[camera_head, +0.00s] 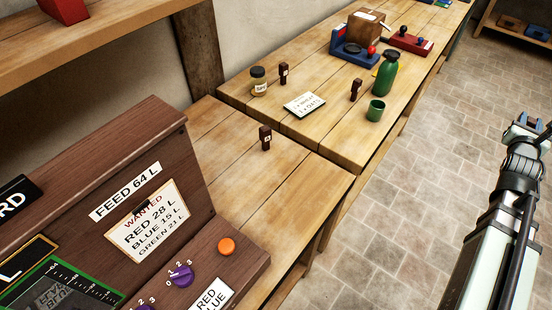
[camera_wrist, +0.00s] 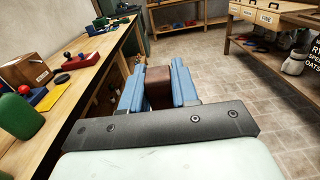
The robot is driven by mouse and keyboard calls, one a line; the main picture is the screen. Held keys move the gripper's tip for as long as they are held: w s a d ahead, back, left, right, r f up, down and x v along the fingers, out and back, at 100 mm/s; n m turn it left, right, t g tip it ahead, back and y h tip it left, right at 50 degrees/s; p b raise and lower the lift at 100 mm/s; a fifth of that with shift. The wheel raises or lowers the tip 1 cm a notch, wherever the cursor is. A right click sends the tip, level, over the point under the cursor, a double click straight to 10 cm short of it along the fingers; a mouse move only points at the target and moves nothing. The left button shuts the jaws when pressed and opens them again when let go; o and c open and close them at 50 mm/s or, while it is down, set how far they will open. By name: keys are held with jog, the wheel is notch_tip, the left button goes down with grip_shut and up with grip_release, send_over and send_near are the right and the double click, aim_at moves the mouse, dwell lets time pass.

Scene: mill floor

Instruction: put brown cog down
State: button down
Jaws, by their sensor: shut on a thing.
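My gripper (camera_wrist: 158,80) is shut on a brown thing, which looks like the brown cog (camera_wrist: 157,88). It sits between the two blue fingers in the wrist view. Only a plain brown face of it shows, so I cannot make out any teeth. In the head view my gripper (camera_head: 530,124) is at the right edge, over the stone floor and apart from the tables. The held thing cannot be made out clearly there.
A wooden workbench (camera_head: 318,137) carries a green bottle (camera_head: 386,75), a green cup (camera_head: 376,110), a jar (camera_head: 258,82), a card (camera_head: 304,104) and small dark brown upright pieces (camera_head: 265,138). A brown control panel (camera_head: 120,190) stands at the left. The paved floor (camera_head: 410,190) is clear.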

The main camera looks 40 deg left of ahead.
jog(key=s+d+f+y, duration=0.1)
jog(key=s+f, duration=0.2)
jog(key=f, duration=0.5)
jog(key=s+d+f, duration=0.1)
jog(key=s+f, duration=0.3)
jog(key=f, duration=0.5)
jog(key=s+a+r+n+g+y, duration=0.1)
jog(key=s+a+r+n+y, duration=0.15)
jog(key=a, duration=0.85)
jog(key=s+a+r+n+g+y, duration=0.1)
jog(key=a+r+n+y, duration=0.2)
jog(key=a, duration=0.9)
jog(key=s+a+r+n+g+y, duration=0.1)
jog(key=s+a+r+y, duration=0.2)
jog(key=a, duration=0.8)
jog(key=s+a+r+n+g+y, duration=0.2)
jog(key=s+a+r, duration=0.15)
jog(key=a, duration=0.35)
jog(key=s+a+r+n+g+y, duration=0.2)
jog(key=s+a+r+y, duration=0.1)
jog(key=s+a, duration=0.3)
jog(key=s+a+r+n+g+y, duration=0.2)
jog(key=s+a+r, duration=0.1)
jog(key=a, duration=0.5)
jog(key=n+g, duration=1)
jog(key=g, duration=0.6)
send_over(245, 164)
jog(key=f, duration=0.2)
jog(key=shift+y, duration=0.35)
jog(key=shift+f, duration=4.75)
